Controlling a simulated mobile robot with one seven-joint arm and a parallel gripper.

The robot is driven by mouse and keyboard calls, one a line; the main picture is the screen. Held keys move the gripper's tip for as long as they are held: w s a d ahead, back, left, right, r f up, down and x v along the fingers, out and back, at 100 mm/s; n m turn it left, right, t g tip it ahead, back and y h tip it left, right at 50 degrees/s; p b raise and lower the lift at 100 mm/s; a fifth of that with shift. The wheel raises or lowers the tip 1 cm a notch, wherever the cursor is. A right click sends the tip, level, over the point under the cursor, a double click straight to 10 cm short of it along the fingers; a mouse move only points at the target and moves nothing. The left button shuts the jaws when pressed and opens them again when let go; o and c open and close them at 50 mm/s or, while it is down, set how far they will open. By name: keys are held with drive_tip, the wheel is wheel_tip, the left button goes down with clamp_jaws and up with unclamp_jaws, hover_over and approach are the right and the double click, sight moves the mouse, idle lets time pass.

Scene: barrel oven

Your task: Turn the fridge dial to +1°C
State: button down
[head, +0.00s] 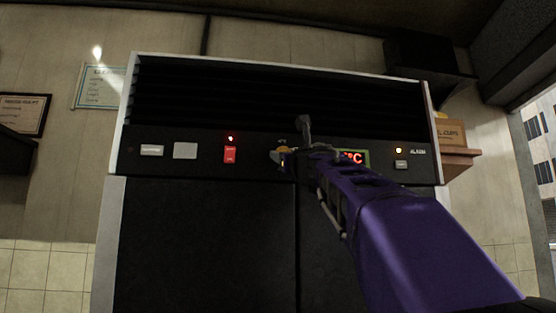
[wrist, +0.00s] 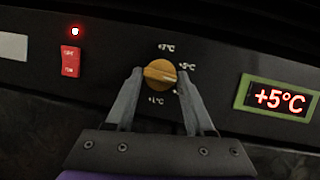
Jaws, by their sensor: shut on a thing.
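The fridge dial (wrist: 160,73) is a round orange-yellow knob on the black control panel, with temperature marks around it; +7°C is above it, +5°C to its upper right and +1°C to its lower left. My gripper (wrist: 158,82) has a finger on each side of the dial and is shut on it. The display (wrist: 279,100) in a green frame reads +5°C in red. In the head view my gripper (head: 290,155) is at the panel, and my arm hides part of the display (head: 356,158) and most of the dial.
The fridge (head: 215,235) has dark doors below the panel. A red switch (wrist: 70,61) with a lit red lamp above it is left of the dial. A shelf with a box (head: 450,132) stands beside the fridge.

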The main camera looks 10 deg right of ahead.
drive_tip(key=shift+m, duration=0.4)
drive_tip(key=shift+w+a+r+m+g+h, duration=0.15)
drive_tip(key=shift+m+g+h, duration=0.5)
drive_tip(key=shift+m+h, duration=2.05)
drive_tip(key=shift+s+a+f+m+g+h, duration=0.2)
drive_tip(key=shift+m+g+h, duration=0.45)
drive_tip(key=shift+m, duration=4.05)
drive_tip(key=shift+w+a+r+m+g+h, duration=0.2)
drive_tip(key=shift+m+g+h, duration=0.4)
drive_tip(key=shift+m+h, duration=2.15)
drive_tip(key=shift+a+m+y, duration=0.1)
drive_tip(key=shift+m+y, duration=0.9)
drive_tip(key=shift+m, duration=0.25)
drive_tip(key=c, duration=0.6)
unclamp_jaws()
